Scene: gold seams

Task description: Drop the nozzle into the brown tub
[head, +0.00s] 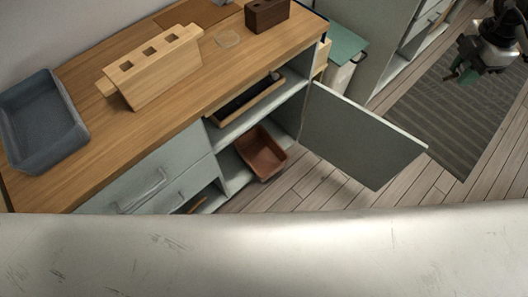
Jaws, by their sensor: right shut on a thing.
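The brown tub (262,151) sits low in the open cabinet under the wooden counter, partly out over its front edge, with its open top facing up. My right gripper (463,73) is at the upper right, above the dark striped mat and well apart from the tub. It is shut on a small dark green thing, which I take to be the nozzle (468,77); its shape is hard to make out at this size. My left gripper is not in view.
The open cabinet door (362,137) stands between the tub and my right gripper. A dark tray (245,98) is on the shelf above the tub. The counter holds a grey bin (42,122), a slotted wooden block (152,66) and a dark brown box (267,15).

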